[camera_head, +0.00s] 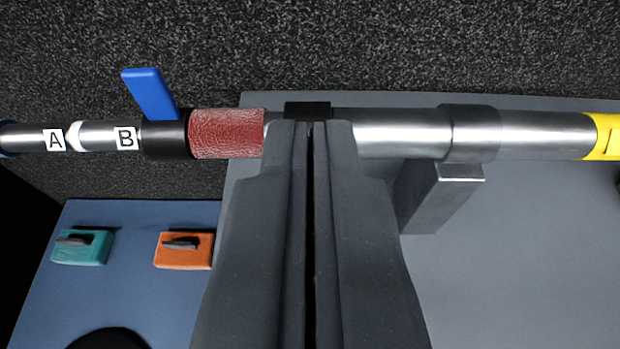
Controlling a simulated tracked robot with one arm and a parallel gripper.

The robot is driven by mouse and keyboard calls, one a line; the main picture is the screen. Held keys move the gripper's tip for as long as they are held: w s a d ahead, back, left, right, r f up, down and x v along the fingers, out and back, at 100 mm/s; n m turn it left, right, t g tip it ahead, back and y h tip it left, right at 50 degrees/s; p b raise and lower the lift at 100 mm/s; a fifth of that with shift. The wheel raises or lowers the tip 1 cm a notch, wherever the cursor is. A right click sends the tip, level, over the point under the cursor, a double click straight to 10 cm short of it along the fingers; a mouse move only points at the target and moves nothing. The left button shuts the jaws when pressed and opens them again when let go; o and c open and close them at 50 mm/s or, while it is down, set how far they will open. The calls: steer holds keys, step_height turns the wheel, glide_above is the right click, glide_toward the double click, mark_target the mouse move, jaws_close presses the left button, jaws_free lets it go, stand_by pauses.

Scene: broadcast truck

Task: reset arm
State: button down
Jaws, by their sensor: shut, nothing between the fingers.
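My gripper (310,128) fills the lower middle of the head camera view, its two dark grey fingers pressed together with only a thin dark line between them. Nothing shows between the fingers. The fingertips overlap the lower edge of a horizontal metal pipe (405,132) in the picture, just right of a red textured sleeve (227,133) and over a black band (307,109). I cannot tell whether they touch the pipe.
A blue lever (151,93) rises from a black collar (166,139) at left, beside labels A (55,140) and B (126,138). A metal bracket (440,195) sits below the pipe. A blue panel (120,222) carries teal (82,249) and orange (184,253) blocks. Yellow band (606,137) far right.

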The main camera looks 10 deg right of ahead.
stand_by(0.4)
steer(key=w+a+r+n, duration=0.1)
steer(key=a+r, duration=0.4)
steer(key=r, duration=0.9)
steer(key=a+r, duration=0.5)
steer(key=r, duration=0.8)
steer(key=s+a+r, duration=0.2)
steer(key=a+r, duration=0.2)
steer(key=r, duration=0.2)
steer(key=s+a+r+t+y, duration=0.1)
steer(key=s+a+r, duration=0.2)
steer(key=r, duration=0.3)
steer(key=shift+s+a+r+n, duration=0.3)
steer(key=shift+s+a+n, duration=0.1)
steer(key=shift+a, duration=0.4)
steer(key=c, duration=2)
jaws_free()
steer(key=shift+y, duration=0.9)
steer(key=s+a+r, duration=0.4)
steer(key=r, duration=0.1)
steer(key=s+a+r, duration=0.2)
steer(key=s, duration=0.1)
steer(key=shift+a+r, duration=0.25)
steer(key=shift+r, duration=0.15)
steer(key=o, duration=0.8)
steer(key=shift+s+a+r, duration=0.15)
steer(key=shift+s, duration=0.1)
steer(key=shift+c, duration=1)
steer(key=shift+w, duration=0.1)
